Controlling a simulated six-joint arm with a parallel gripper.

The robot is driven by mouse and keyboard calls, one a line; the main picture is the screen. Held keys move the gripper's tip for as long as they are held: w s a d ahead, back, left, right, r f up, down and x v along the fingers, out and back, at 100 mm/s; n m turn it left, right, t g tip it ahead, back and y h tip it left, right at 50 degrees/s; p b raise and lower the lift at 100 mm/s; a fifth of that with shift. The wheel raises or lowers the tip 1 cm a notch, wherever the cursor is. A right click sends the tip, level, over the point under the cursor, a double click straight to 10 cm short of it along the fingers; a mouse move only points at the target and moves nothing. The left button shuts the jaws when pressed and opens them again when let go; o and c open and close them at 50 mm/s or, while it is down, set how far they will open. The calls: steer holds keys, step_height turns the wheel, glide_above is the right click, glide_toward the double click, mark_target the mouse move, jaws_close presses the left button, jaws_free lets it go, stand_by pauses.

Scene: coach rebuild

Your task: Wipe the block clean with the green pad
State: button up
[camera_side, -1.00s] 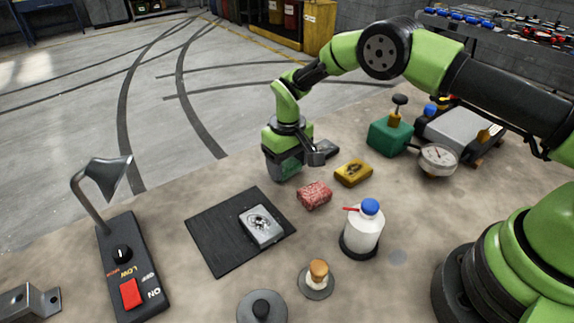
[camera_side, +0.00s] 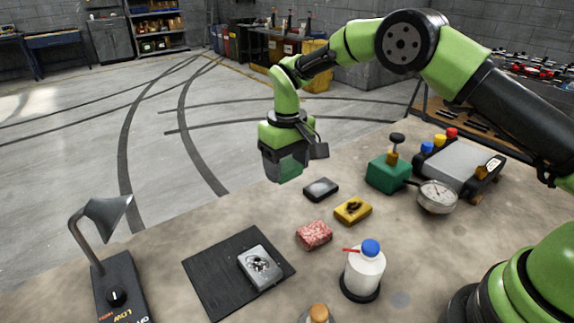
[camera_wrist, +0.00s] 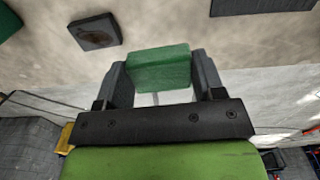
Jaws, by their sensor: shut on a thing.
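My gripper (camera_side: 285,172) is shut on the green pad (camera_side: 289,168) and holds it up in the air, left of and above the other pads. The pad also shows between my gripper's fingers (camera_wrist: 160,70) in the wrist view (camera_wrist: 158,68). The block (camera_side: 259,266) is silver-grey with dark smudges on its top. It lies on a black mat (camera_side: 215,275), below and left of my gripper in the side view. Part of the mat shows at the wrist view's top right (camera_wrist: 262,5); the block is not visible there.
A dark pad (camera_side: 320,189), a yellow pad (camera_side: 353,211) and a pink-red pad (camera_side: 314,235) lie on the bench. A white bottle (camera_side: 364,272) stands right of the mat. A lamp (camera_side: 104,212) stands left; a green box (camera_side: 387,175) and gauge (camera_side: 437,196) are at right.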

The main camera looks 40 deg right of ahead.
glide_toward(250, 252)
steer(key=d+r, duration=0.1)
steer(key=d, duration=0.3)
steer(key=s+a, duration=0.4)
steer(key=s, duration=0.3)
steer(key=shift+s+f, duration=0.1)
steer(key=shift+f, duration=3.65)
steer(key=shift+w+f, duration=0.2)
steer(key=shift+w, duration=0.55)
steer(key=shift+w+f, duration=0.15)
steer(key=shift+w, duration=0.6)
steer(key=shift+c, duration=0.3)
steer(key=shift+w, duration=2.1)
steer(key=shift+s, duration=3.5)
step_height(250, 252, up, 8)
steer(key=shift+s, duration=0.1)
